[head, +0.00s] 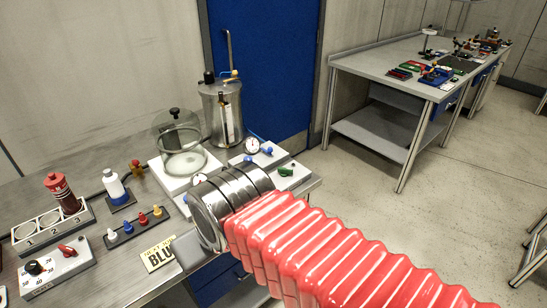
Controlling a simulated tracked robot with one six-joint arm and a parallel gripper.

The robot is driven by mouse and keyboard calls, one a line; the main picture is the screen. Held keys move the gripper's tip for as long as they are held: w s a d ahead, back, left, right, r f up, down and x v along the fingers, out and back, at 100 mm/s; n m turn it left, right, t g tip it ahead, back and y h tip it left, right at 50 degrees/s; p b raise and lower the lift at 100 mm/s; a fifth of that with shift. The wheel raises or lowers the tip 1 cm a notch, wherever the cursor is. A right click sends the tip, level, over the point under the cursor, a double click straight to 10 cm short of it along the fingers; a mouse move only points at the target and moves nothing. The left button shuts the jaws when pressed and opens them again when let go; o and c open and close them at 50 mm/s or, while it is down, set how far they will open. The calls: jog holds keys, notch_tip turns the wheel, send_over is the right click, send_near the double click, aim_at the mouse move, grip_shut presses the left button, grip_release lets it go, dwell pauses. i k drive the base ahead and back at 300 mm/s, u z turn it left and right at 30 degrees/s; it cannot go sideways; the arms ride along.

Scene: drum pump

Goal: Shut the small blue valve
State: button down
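A small blue valve handle (267,150) shows on a pale block beside a round white gauge (252,146), at the right end of the near bench. It is too small to tell whether it is open or shut. A second blue knob (248,158) sits just below the gauge. My arm, with red bellows and dark metal rings, reaches in from the lower right and covers the bench in front of these parts. My gripper's fingers are not visible.
A glass bell jar (182,140) and a metal drum with a pump (222,112) stand behind. A green handle (287,172) sits close to my arm. A red bottle (62,192), white bottle (114,187), coloured pegs (143,218) and switch box (56,267) fill the left.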

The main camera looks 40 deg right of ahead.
aim_at(269, 149)
jog(key=u, duration=3)
jog(key=k, duration=1.7)
